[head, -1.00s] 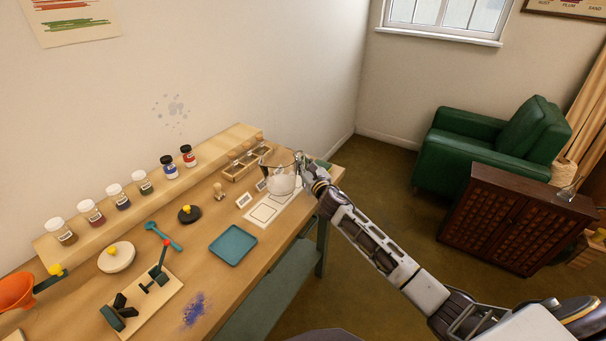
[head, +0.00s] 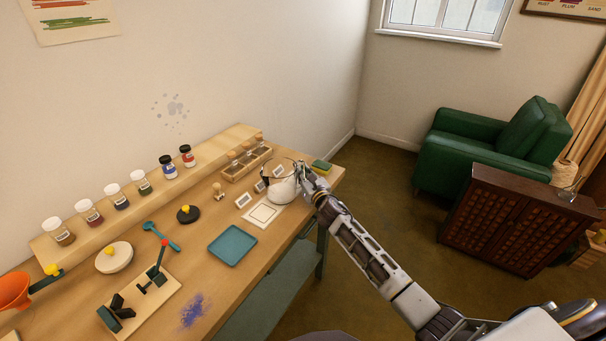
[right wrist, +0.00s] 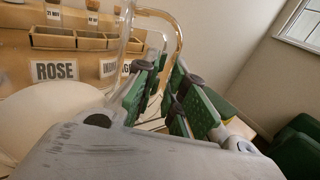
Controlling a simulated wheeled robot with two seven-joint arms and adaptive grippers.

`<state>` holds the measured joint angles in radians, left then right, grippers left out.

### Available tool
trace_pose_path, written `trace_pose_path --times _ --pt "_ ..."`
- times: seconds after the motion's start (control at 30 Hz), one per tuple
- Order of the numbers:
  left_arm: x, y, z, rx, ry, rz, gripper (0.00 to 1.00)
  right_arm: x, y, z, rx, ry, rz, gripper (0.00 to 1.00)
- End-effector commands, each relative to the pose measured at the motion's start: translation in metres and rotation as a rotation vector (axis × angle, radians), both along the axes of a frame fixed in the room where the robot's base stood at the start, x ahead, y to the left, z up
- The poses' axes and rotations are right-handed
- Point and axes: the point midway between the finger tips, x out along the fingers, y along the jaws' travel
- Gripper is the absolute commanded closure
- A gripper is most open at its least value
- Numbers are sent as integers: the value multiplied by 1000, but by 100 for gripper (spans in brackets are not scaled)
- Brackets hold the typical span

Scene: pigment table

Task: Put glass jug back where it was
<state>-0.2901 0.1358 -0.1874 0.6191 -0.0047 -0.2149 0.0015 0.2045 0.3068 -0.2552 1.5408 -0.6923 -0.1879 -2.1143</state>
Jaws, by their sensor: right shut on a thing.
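The clear glass jug (head: 270,170) is at the far right end of the workbench. My right gripper (head: 303,172) is at its right side, shut on its handle. In the right wrist view, the curved glass handle (right wrist: 177,42) stands by the green finger pads of my right gripper (right wrist: 165,98). A white rounded shape (head: 283,191) shows at the jug's lower part; I cannot tell whether it is inside or behind the glass. Whether the jug's base touches the table is hidden. My left gripper is not in view.
A wooden rack (head: 246,164) stands behind the jug, with small label cards (head: 243,200) in front. A sponge (head: 322,167) lies to the right. A teal tray (head: 232,245) is nearer.

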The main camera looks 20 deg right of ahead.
Motion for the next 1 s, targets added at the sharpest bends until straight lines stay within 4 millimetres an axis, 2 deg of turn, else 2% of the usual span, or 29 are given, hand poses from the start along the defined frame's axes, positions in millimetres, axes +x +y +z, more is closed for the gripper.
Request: trace_pose_path --times 0.27,0.3,0.43,1.0 --pt "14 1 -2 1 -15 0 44 0 0 0 2 -4 1 100" --pt "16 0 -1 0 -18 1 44 0 0 -2 1 0 0 84" --pt "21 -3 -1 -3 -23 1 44 0 0 -2 1 0 0 68" --pt "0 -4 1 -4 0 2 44 -3 0 1 0 0 1 67"
